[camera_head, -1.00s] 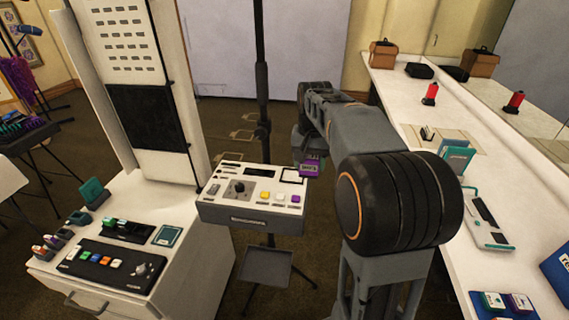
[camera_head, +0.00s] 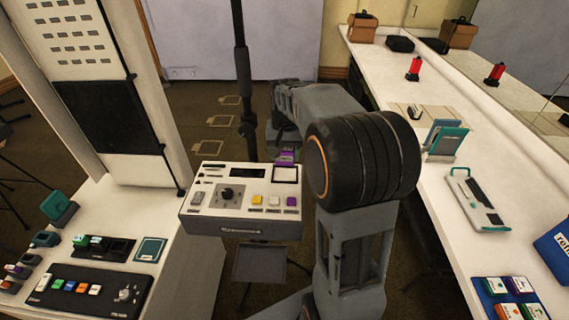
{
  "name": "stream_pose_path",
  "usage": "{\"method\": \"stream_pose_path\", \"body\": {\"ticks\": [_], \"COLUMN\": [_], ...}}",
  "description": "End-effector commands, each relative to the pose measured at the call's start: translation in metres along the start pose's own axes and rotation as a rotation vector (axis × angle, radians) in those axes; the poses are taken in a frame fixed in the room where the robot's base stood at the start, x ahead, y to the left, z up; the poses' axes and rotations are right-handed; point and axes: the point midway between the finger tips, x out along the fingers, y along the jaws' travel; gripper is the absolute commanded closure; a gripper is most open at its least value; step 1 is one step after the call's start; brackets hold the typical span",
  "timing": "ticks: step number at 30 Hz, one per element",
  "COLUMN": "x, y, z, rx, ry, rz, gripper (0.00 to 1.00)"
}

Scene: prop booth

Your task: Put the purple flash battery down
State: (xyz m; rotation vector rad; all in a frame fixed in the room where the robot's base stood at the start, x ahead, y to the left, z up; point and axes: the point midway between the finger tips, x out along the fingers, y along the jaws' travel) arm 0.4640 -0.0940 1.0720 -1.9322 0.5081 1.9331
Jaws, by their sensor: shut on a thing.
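The purple flash battery (camera_head: 286,156) shows as a small purple piece at the end of my arm, just behind the back right corner of the control box on the stand. My gripper (camera_head: 284,148) is shut on it. The arm's own links partly hide the gripper and the battery, so the fingertips are hard to make out. I cannot tell whether the battery touches the box.
The control box (camera_head: 240,218) has a dial and white, yellow and purple buttons. A white counter (camera_head: 450,240) on the right holds a blue tray (camera_head: 508,299) of small batteries. A white cabinet at left carries a black button panel (camera_head: 88,291) and a charger (camera_head: 104,248).

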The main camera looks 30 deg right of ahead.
Motion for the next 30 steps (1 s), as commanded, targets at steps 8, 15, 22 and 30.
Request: {"method": "stream_pose_path", "body": {"ticks": [8,15,22,30], "x": [0.027,0.043,0.043,0.047], "y": [0.000,0.000,0.000,0.000], "z": [0.000,0.000,0.000,0.000], "rx": [0.000,0.000,0.000,0.000], "ry": [-0.003,0.001,0.002,0.000], "rz": [0.001,0.000,-0.001,0.000], "gripper": [0.77,0.77,0.77,0.33]}}
